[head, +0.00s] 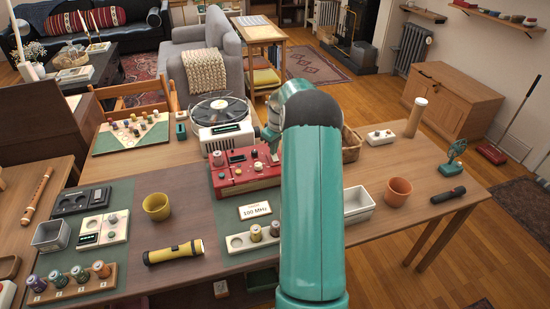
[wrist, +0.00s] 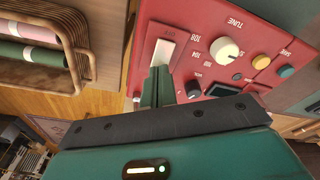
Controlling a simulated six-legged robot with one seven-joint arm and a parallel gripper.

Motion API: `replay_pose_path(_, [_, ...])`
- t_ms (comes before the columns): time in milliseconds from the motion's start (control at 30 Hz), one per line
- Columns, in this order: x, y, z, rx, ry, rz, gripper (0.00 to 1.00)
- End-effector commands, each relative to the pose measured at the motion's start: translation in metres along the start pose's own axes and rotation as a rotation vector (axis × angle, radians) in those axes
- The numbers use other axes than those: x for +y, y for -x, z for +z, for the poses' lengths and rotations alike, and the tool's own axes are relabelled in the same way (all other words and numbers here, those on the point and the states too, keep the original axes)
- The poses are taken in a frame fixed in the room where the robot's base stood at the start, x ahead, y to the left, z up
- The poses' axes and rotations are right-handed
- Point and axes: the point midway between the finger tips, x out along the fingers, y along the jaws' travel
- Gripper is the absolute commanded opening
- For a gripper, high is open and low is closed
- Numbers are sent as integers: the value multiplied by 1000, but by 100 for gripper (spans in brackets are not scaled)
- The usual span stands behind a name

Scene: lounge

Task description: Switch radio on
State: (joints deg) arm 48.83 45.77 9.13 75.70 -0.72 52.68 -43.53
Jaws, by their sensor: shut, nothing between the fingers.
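The red radio (head: 236,180) sits on the wooden table in the head view, partly hidden behind my arm. In the wrist view its red panel (wrist: 192,20) shows the word TUNE, a cream dial knob (wrist: 225,49), a small black knob (wrist: 193,89), a dark display and small yellow and blue-grey buttons. A white rocker-like switch (wrist: 167,40) is at the panel's left. My gripper (wrist: 159,70) is shut and empty, its green fingertips at the lower end of this switch. I cannot tell whether they touch it.
A card reading 100 MHz (head: 255,211) stands in front of the radio. A white device with a round fan-like top (head: 219,118) is behind it. A wicker basket (wrist: 60,50) with rolled cloths is close by. A white tray (head: 357,205) and terracotta pot (head: 397,192) stand right.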

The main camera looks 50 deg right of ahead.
Motion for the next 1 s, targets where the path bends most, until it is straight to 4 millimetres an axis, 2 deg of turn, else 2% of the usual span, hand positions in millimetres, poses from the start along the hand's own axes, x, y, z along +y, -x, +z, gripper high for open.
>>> replay_pose_path(533, [0, -5, 1, 0, 0, 0, 0])
replay_pose_path(1000, [0, 28, -4, 1, 0, 1, 0])
